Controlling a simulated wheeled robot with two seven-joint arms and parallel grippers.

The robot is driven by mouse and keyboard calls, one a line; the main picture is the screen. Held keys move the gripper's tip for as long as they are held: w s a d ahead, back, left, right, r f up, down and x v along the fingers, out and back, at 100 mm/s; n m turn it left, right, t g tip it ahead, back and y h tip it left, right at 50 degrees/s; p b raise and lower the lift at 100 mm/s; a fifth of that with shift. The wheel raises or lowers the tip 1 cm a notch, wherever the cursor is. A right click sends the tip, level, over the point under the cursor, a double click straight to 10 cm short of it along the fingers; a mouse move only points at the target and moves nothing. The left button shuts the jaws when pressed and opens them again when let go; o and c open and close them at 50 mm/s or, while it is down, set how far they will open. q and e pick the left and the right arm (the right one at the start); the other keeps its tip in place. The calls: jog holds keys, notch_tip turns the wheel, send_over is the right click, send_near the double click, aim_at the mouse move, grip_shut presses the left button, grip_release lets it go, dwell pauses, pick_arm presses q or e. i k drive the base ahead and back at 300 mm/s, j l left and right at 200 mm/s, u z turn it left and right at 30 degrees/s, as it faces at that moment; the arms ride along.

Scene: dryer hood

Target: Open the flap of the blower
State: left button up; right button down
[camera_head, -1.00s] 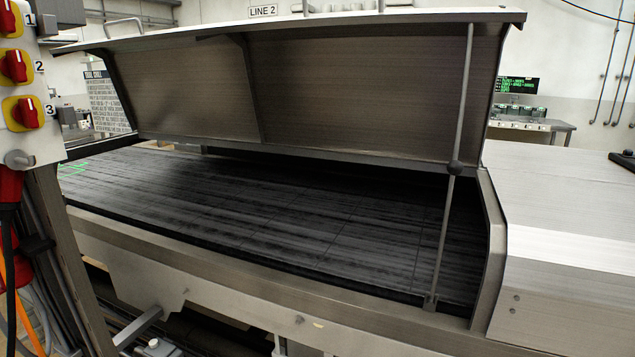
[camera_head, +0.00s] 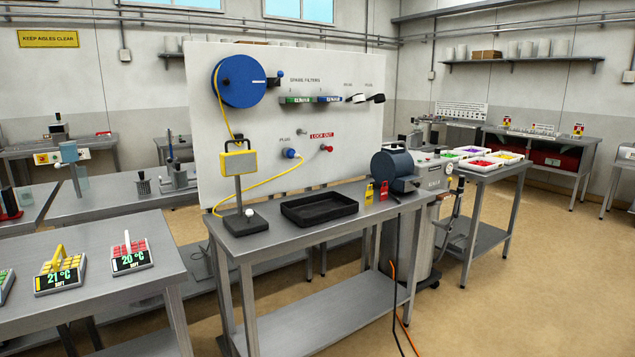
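A dark blue-grey drum-shaped machine (camera_head: 391,164), which looks like the blower, sits at the right end of a grey metal bench. Neither of my grippers is in view.
The bench (camera_head: 300,240) also holds a black tray (camera_head: 319,209), a yellow lamp on a stand (camera_head: 238,163) and yellow and red tags. A white panel (camera_head: 330,105) with a blue hose reel (camera_head: 240,81) stands behind. Dark and orange cables (camera_head: 393,280) reach the floor. Open floor lies right.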

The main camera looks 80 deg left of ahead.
aim_at(414, 184)
jog(key=u, duration=1.95)
